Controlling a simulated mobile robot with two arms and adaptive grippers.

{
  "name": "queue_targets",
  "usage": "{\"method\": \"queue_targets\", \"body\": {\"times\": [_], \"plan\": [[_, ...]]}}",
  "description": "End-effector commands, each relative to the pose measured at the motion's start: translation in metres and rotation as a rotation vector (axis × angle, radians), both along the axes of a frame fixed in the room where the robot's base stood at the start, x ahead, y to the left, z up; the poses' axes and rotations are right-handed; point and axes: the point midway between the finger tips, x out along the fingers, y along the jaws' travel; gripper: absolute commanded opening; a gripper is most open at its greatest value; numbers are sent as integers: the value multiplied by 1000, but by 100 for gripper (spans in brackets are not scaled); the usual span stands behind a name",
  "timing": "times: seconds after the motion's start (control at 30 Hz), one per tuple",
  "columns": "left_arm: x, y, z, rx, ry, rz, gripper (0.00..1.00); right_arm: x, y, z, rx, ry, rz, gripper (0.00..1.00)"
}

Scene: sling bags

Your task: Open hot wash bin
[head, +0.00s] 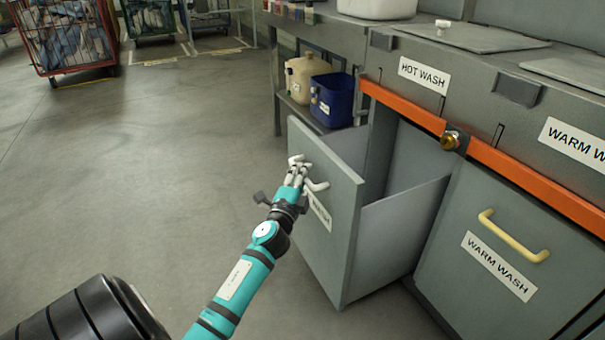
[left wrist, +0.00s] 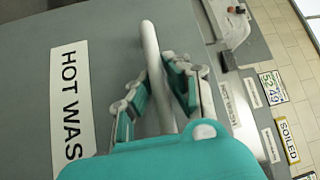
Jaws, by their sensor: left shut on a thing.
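The hot wash bin (head: 330,225) is a grey drawer under the counter, pulled well out, with its inside showing between the front panel and the cabinet. A HOT WASH label (head: 423,75) is on the cabinet above it. My left gripper (head: 298,170) is shut on the bin's pale handle (head: 317,186). In the left wrist view the handle (left wrist: 150,50) runs between the fingers, beside the bin's HOT WASH label (left wrist: 70,100). The label in the head view is partly hidden by my arm. My right gripper is not in view.
The shut warm wash bin (head: 470,290) with a yellow handle (head: 513,236) is to the right. An orange rail (head: 410,110) crosses the cabinet. A blue tub (head: 332,100) and beige jug (head: 302,80) sit on a low shelf behind.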

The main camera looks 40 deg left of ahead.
Motion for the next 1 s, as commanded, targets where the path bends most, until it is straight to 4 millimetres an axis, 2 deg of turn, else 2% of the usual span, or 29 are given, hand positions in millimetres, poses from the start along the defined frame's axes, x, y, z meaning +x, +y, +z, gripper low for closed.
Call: {"method": "queue_targets", "body": {"times": [0.03, 0.2, 0.57, 0.67, 1.0], "plan": [[0, -3, -6, -9, 8, -6, 17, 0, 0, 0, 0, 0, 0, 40], [0, -2, -4, -6, 5, -4, 38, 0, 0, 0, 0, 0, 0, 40], [-6, -4, -3, -3, 3, -3, 38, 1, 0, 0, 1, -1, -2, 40], [-20, -10, -6, -4, 3, -2, 38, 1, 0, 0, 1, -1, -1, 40], [-84, -38, -16, -7, 4, -3, 38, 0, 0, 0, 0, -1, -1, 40]]}}
